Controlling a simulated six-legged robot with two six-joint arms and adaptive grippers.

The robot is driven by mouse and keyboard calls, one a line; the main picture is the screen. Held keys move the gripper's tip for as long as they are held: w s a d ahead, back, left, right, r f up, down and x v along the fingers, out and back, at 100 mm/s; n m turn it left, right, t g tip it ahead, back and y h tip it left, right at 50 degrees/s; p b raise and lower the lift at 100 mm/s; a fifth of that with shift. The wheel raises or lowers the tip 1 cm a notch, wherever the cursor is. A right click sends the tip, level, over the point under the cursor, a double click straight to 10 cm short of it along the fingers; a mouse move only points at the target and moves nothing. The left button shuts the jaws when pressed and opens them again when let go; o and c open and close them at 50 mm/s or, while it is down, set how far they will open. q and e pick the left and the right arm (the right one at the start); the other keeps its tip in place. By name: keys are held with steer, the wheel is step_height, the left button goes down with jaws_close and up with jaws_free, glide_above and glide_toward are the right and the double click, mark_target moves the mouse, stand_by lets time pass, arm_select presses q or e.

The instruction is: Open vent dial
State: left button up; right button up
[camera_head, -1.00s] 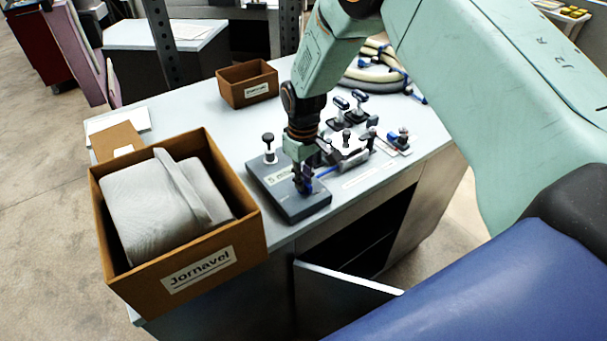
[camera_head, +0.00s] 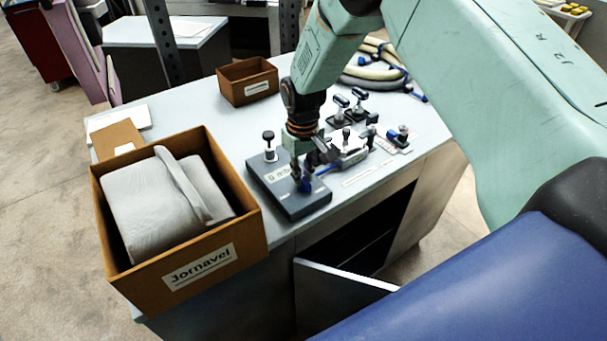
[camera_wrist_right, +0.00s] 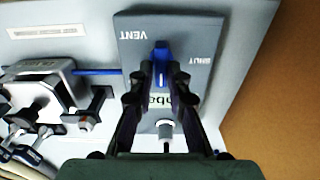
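The vent dial is a blue knob with a narrow grip (camera_wrist_right: 161,62), on a dark grey box (camera_wrist_right: 190,28) on the table. In the wrist view the word VENT is up and left of the dial and SHUT is to its right, both upside down. The grip points up the picture, between the two words. My right gripper (camera_wrist_right: 161,74) reaches down over the box, with its fingertips close in on both sides of the blue grip. In the head view my right gripper (camera_head: 303,180) largely hides the dial. My left gripper is not in view.
A black-topped knob (camera_head: 268,138) stands on the box's back left corner. A metal valve fitting (camera_head: 348,150) with a blue tube sits to the right. An open carton (camera_head: 200,265) with grey cloth stands left. A cabinet door (camera_head: 345,283) hangs open below.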

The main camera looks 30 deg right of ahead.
mark_target(304, 179)
steer(key=o, duration=0.4)
steer(key=shift+s+f, duration=0.1)
steer(key=shift+s, duration=0.1)
steer(key=shift+c, duration=0.2)
step_height(304, 179, up, 12)
stand_by(0.3)
